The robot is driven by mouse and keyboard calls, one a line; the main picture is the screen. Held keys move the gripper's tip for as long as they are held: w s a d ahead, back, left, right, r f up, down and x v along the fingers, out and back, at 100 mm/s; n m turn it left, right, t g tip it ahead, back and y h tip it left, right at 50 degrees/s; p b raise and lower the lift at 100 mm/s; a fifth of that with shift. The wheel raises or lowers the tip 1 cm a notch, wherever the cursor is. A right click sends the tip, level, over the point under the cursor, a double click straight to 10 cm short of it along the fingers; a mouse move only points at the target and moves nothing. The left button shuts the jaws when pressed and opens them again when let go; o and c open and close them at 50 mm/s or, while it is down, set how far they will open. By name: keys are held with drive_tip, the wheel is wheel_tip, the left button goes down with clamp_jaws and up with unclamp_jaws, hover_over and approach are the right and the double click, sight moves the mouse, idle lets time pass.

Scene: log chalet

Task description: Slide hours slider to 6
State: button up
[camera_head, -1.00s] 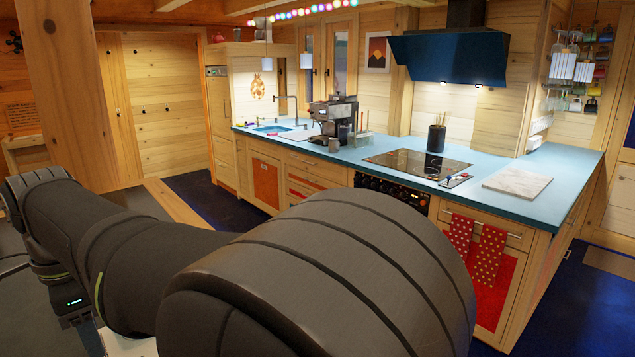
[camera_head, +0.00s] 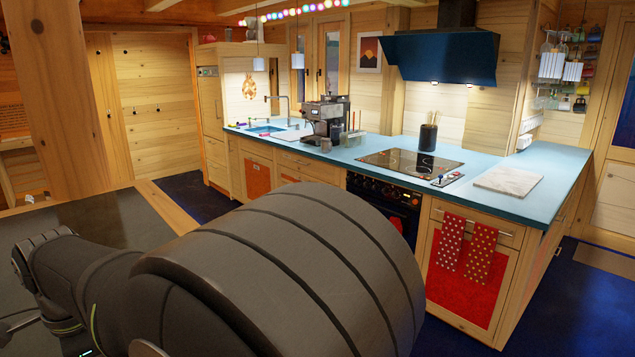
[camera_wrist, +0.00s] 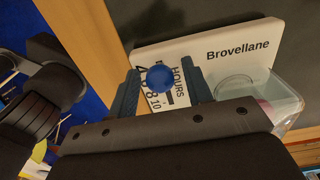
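In the wrist view a white panel (camera_wrist: 235,40) is marked "Brovellane", with an HOURS scale (camera_wrist: 165,98) showing 4, 8 and 10. A round blue knob (camera_wrist: 160,78), the hours slider, stands at the upper end of what shows of the scale. The knob hides part of the scale, so its exact setting cannot be read. My gripper (camera_wrist: 160,86) is open, with one finger on each side of the knob and a visible gap on both sides. The head view shows my arm but not the gripper or the panel.
A clear container (camera_wrist: 268,98) with something pinkish in it is right beside the panel and my right finger. A wooden strip (camera_wrist: 92,42) runs along the left. In the head view, a blue-topped kitchen counter (camera_head: 400,150) stands beyond my arm.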

drive_tip(key=c, duration=0.8)
drive_tip(key=shift+w+d, duration=0.75)
drive_tip(key=shift+w, duration=0.05)
drive_tip(key=o, duration=0.9)
drive_tip(key=shift+o, duration=0.2)
drive_tip(key=shift+r, duration=3)
